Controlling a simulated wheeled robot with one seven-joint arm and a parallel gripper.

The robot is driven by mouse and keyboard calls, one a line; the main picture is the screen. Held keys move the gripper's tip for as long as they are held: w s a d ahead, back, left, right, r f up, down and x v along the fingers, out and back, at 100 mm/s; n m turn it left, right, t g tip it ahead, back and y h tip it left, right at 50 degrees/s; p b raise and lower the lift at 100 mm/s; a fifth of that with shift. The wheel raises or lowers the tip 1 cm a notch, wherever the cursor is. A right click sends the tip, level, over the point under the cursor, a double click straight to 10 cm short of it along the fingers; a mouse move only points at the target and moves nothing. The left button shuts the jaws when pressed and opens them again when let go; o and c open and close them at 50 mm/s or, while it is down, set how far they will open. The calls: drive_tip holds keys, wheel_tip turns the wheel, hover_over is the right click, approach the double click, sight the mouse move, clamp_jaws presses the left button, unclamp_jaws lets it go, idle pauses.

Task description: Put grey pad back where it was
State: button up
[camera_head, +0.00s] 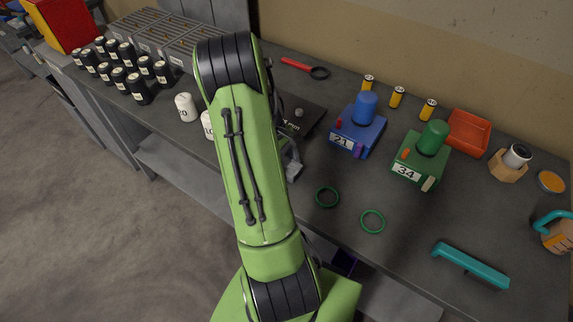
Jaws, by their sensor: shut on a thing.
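My gripper (289,158) is mostly hidden behind my green arm, low over the front part of the dark workbench (335,225). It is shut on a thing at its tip. A small light grey block (294,172) shows there and looks like the grey pad, though its outline is hard to tell from the fingers. A dark flat plate (313,119) with a small grey ball on it lies just behind the gripper, partly covered by my arm.
A blue drum block marked 21 (345,141) and a green one marked 34 (413,170) stand to the right. Two green rings (372,221) lie in front. White cans (185,107) and several black cans (138,89) stand left. A teal handle (470,265) lies at the front right.

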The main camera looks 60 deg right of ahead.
drive_tip(key=shift+f, duration=0.1)
drive_tip(key=shift+s+a+f+b, duration=0.1)
drive_tip(key=shift+a+f+b, duration=0.15)
drive_tip(key=shift+f+b, duration=0.1)
drive_tip(key=o, duration=0.8)
drive_tip(key=shift+o, duration=1.2)
drive_tip(key=shift+f, duration=0.15)
drive_tip(key=p+v, duration=0.3)
drive_tip(key=v, duration=1)
drive_tip(key=shift+d+r, duration=0.15)
drive_tip(key=shift+r, duration=0.15)
